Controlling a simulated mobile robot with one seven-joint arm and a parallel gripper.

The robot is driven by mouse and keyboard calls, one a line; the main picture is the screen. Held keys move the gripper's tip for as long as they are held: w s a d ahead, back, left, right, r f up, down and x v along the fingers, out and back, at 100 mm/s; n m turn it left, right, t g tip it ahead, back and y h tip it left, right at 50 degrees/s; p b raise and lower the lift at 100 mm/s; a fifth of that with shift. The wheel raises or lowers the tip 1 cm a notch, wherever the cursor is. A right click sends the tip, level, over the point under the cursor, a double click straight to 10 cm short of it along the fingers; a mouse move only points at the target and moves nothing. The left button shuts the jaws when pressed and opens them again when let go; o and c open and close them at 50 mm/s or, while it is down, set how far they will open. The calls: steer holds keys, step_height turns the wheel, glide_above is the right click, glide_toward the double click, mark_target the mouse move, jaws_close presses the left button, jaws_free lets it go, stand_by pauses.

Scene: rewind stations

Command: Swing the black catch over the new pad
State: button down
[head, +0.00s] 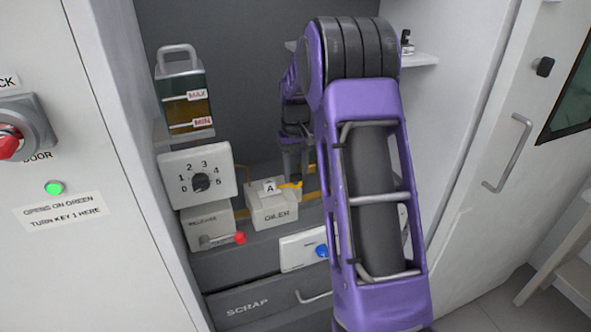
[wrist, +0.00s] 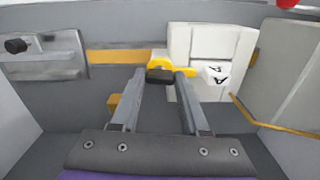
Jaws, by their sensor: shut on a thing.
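The oiler (head: 272,212) is a white box in the middle of the head view, with a small white piece marked A (head: 269,187) on top. The white piece A also shows in the wrist view (wrist: 215,75). A yellow part (head: 291,185) sticks out beside it in the head view. In the wrist view, a small black piece (wrist: 160,76), seemingly the black catch, lies between my fingertips against yellow material (wrist: 157,60). My gripper (head: 293,172) points down at the oiler's right side and is shut on that black piece. I cannot make out a pad.
A tank marked MAX and MIN (head: 185,100) and a dial box (head: 197,175) stand left of the oiler. A red-knobbed lever (head: 239,238) is below. A white panel with a blue knob (head: 321,251) is in front, above the SCRAP drawer (head: 248,309).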

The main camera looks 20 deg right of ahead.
mark_target(295, 174)
steer(key=shift+n, duration=0.6)
steer(key=shift+c, duration=2)
jaws_free()
steer(key=shift+r, duration=0.1)
step_height(295, 174, up, 17)
steer(key=shift+r+p, duration=0.15)
steer(key=shift+p, duration=0.3)
